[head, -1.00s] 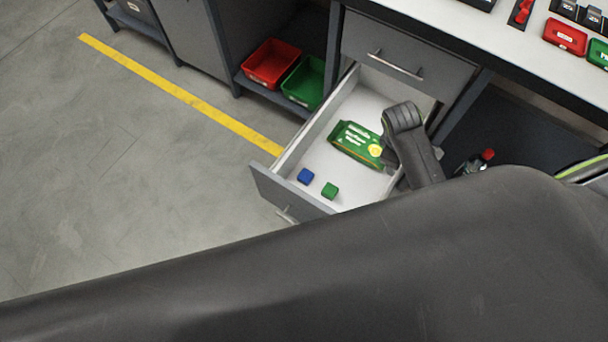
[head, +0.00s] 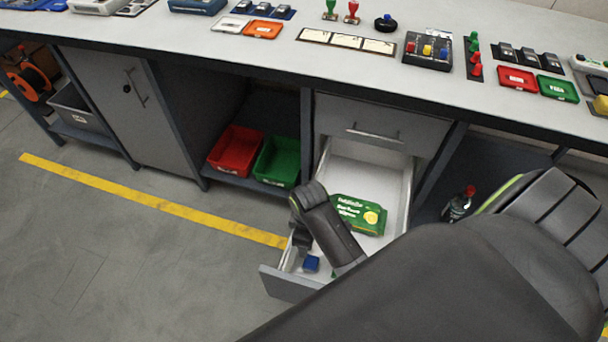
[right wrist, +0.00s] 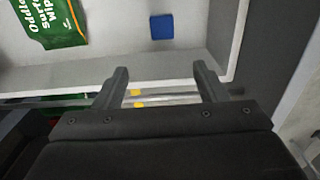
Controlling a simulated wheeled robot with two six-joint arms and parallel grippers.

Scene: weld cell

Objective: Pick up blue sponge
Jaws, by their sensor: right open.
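The blue sponge (head: 311,263) is a small blue block lying on the white floor of the open drawer, near its front. It also shows in the right wrist view (right wrist: 162,26), at the top middle beyond my fingertips. My right gripper (right wrist: 163,74) is open and empty, with its two dark fingers apart in front of a drawer wall and not touching the sponge. In the head view, my right gripper (head: 301,240) hangs over the drawer's left side, partly hidden by my wrist. My left gripper is in neither view.
A green wipes pack (head: 358,214) lies deeper in the drawer (head: 285,284). Red (head: 235,150) and green (head: 278,162) bins sit on a low shelf to the left. The workbench (head: 330,72) overhangs behind. A red-capped bottle (head: 459,203) stands at right. The floor at left is clear.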

